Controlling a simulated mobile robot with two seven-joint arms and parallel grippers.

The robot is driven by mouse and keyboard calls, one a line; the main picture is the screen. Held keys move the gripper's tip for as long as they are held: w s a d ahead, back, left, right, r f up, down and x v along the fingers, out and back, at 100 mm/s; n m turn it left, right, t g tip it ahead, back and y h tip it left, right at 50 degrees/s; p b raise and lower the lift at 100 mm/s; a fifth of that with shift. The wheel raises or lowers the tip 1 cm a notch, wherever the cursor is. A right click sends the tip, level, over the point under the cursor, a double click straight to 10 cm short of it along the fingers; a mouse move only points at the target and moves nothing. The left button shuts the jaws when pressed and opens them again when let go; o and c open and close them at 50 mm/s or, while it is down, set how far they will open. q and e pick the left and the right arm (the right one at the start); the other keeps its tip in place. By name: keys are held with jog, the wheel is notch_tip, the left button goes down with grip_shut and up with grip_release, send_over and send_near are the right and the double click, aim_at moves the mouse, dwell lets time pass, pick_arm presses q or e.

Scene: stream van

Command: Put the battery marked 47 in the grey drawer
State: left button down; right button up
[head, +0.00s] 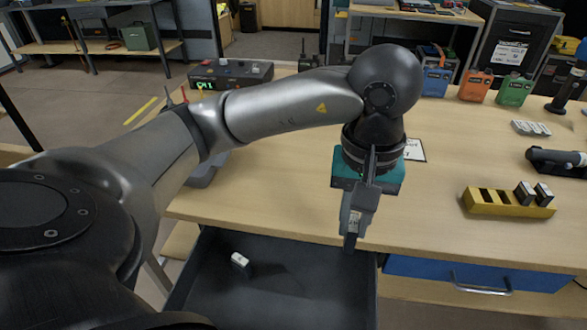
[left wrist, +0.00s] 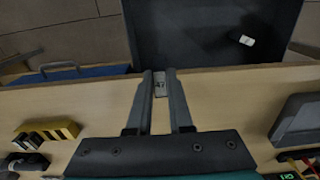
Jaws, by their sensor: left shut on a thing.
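My left gripper (head: 352,238) is shut on a small light-and-dark battery (head: 353,222). In the left wrist view the battery (left wrist: 160,86) shows between the fingertips with a mark that looks like 47. The grey drawer (head: 205,262) is pulled open below the table edge. In the head view the gripper points down and its tip overlaps the drawer's back right corner. In the left wrist view the battery appears at the line between table edge and drawer (left wrist: 185,35). Another battery (head: 240,262) lies inside the drawer; its mark is unreadable. My right gripper is not in view.
A yellow rack (head: 482,205) with two batteries stands at right on the table (head: 280,190). A black device (head: 230,73) and several coloured radios stand at the back. Most of the grey drawer's floor is clear.

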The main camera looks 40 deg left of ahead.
pick_arm(q)
jog(key=shift+f, duration=0.5)
notch_tip(320, 180, down, 12)
jog(key=b, duration=0.5)
jog(key=shift+f, duration=0.25)
jog(key=shift+a+f, duration=0.1)
jog(key=a, duration=0.2)
jog(key=a+b, duration=0.1)
jog(key=a, duration=0.1)
jog(key=shift+w+f, duration=0.1)
jog(key=shift+w, duration=0.1)
jog(key=shift+f, duration=0.3)
jog(key=shift+d+f+b, duration=0.1)
jog(key=shift+f+b, duration=0.05)
jog(key=shift+b, duration=0.15)
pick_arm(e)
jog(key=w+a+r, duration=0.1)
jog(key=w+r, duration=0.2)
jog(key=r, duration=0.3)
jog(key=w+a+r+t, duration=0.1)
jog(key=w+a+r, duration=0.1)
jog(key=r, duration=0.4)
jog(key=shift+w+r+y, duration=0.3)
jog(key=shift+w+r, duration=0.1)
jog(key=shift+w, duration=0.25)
pick_arm(q)
jog(key=shift+f, duration=0.1)
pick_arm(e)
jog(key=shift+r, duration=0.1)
